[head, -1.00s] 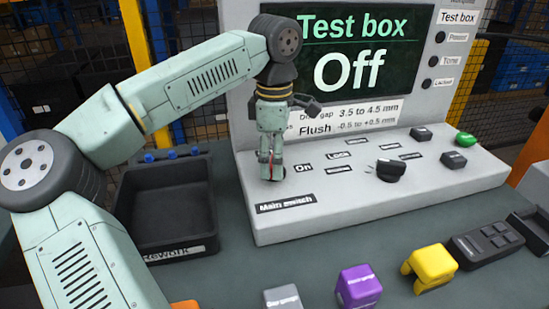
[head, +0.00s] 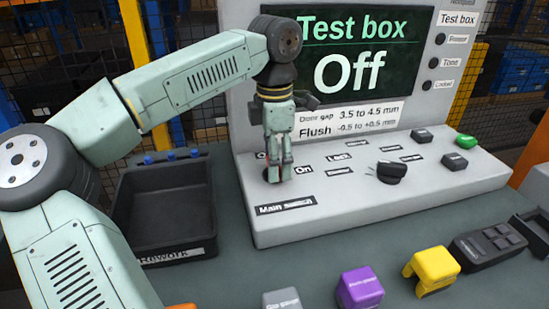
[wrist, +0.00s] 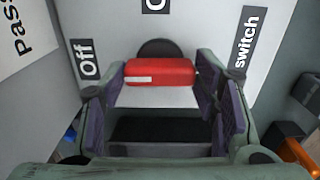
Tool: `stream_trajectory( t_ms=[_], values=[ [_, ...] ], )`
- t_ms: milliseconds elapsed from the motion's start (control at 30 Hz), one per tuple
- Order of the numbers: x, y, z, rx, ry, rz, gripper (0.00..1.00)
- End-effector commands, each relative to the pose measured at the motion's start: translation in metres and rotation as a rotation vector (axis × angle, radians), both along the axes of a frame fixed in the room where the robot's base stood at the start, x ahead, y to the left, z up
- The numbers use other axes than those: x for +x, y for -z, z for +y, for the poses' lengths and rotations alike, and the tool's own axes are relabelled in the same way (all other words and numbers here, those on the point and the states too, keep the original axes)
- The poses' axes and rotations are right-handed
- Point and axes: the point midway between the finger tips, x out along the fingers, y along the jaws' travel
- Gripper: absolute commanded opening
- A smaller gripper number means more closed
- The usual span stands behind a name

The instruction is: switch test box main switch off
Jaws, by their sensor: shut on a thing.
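The main switch shows in the wrist view as a red handle (wrist: 160,72) on a dark round base, with a white mark toward its left end. That marked end lies on the side of the "Off" label (wrist: 87,60). My gripper (head: 275,172) is over the main switch at the left of the test box (head: 350,215), pointing down. In the wrist view its fingers (wrist: 160,100) are shut on the red handle, one at each end. In the head view the gripper mostly hides the switch. The test box screen (head: 362,50) reads "Off".
A black rework tray (head: 170,262) stands left of the box. A black knob (head: 391,172) and a green button (head: 466,141) are on the panel to the right. Purple (head: 359,290) and yellow (head: 432,265) blocks stand in front.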

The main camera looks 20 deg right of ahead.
Motion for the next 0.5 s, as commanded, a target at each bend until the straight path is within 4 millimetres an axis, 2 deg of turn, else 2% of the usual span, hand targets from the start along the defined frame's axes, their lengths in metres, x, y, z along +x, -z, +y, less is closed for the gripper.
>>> stream_trajectory(
  t_ms=[233,267,500],
  values=[
    [0.0007,-0.0004,0.0008,0.001,-0.003,-0.002,0.27],
    [0.0007,-0.0004,0.0008,0.001,-0.003,-0.001,0.57],
    [0.0003,-0.0002,0.0004,0.001,-0.001,-0.001,0.73]
  ],
)
